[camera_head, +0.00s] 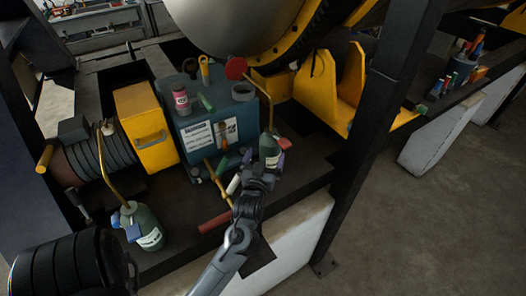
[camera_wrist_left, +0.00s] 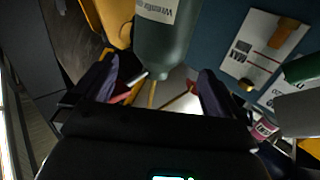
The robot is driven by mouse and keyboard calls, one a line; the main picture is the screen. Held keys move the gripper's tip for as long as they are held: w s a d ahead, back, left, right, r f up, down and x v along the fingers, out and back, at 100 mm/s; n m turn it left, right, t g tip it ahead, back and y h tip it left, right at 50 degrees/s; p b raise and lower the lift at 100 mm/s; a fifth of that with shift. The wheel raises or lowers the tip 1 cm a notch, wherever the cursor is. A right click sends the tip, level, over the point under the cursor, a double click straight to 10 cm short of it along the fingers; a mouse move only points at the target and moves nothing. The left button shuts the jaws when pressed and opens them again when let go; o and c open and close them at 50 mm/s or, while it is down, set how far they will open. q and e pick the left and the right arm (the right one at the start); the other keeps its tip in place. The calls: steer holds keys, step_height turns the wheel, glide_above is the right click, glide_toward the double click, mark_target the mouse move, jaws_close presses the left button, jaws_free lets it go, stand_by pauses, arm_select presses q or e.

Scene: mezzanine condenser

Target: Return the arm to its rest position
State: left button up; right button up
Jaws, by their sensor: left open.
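My left gripper (camera_head: 264,166) is at the end of the grey arm that comes up from the bottom of the head view. It is open, beside a green oil can (camera_head: 269,149) with a bent brass spout, at the front of the dark bench. In the left wrist view the two dark, purple-padded fingers (camera_wrist_left: 160,90) stand apart. The same green can (camera_wrist_left: 163,30), with its white label upside down, shows beyond the gap. Whether a finger touches the can is unclear. My right gripper is not in view.
A blue box (camera_head: 205,124) with labels stands behind, with a pink-labelled can (camera_head: 180,95) on it. A yellow box (camera_head: 146,128) and a second green oil can (camera_head: 141,225) are left. A red-handled tool (camera_head: 214,222) lies near the bench edge. A dark post (camera_head: 375,130) rises right.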

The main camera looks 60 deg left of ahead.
arm_select(q)
steer(key=s+d+f+m+g+h, duration=0.1)
steer(key=d+f+m+h, duration=0.15)
steer(key=d, duration=0.35)
steer(key=s+d+f+m+h+p, duration=0.1)
steer(key=d+f+m+h, duration=0.1)
steer(key=d+h, duration=0.25)
steer(key=s+d+f+m+g+h, duration=0.1)
steer(key=d+f+m+h, duration=0.15)
steer(key=d, duration=0.45)
steer(key=s+d+f+m+g+h, duration=0.2)
steer(key=s+d+g, duration=0.1)
steer(key=s+d, duration=0.2)
steer(key=s+d+f+m+g+h, duration=0.1)
steer(key=s+d+f+m+g, duration=0.1)
steer(key=s+d, duration=0.4)
steer(key=s+f+g, duration=0.1)
steer(key=s+g, duration=0.1)
steer(key=s, duration=0.2)
steer(key=shift+s+f+h, duration=0.2)
steer(key=shift+s+h, duration=0.05)
steer(key=shift+h, duration=0.1)
